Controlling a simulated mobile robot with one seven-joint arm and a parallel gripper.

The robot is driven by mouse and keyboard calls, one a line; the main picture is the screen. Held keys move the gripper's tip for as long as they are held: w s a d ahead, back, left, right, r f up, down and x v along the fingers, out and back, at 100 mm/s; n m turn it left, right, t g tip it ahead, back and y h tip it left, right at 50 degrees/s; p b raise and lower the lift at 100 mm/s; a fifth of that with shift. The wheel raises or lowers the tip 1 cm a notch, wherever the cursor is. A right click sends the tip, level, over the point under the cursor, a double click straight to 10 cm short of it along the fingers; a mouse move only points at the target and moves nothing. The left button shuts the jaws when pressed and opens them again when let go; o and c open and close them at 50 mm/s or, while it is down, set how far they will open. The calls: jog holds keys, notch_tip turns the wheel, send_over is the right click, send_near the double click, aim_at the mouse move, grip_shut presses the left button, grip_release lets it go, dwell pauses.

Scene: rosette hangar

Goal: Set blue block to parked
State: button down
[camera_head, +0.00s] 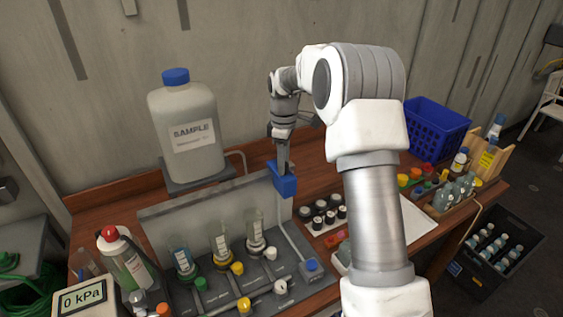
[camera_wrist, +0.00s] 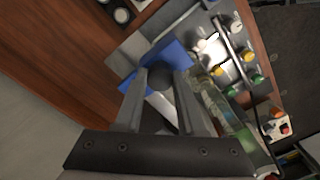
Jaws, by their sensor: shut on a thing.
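The blue block (camera_head: 286,182) is at the upper right end of the grey back panel of the bench rig. It also shows in the wrist view (camera_wrist: 172,52), across the fingertips. My gripper (camera_head: 283,160) points down onto the block from above and is shut on it. In the wrist view my gripper's two fingers (camera_wrist: 163,82) meet the block, with a dark round part between them. A pale tube runs down just below the block toward a blue knob (camera_head: 311,265) on the rig's base. The fingers hide part of the block.
A large sample jug (camera_head: 186,140) stands behind the rig (camera_head: 160,222). Small black-capped vials (camera_head: 322,214) sit right of the block. A blue basket (camera_head: 436,130) and a bottle rack are farther right. Bare wood (camera_head: 110,217) shows at the left.

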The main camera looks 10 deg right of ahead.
jog(key=shift+w+d+r, duration=0.1)
jog(key=shift+d, duration=0.15)
jog(key=c, duration=0.6)
grip_release()
jog(key=shift+o, duration=0.5)
notch_tip(320, 180, up, 17)
jog(key=shift+r, duration=0.15)
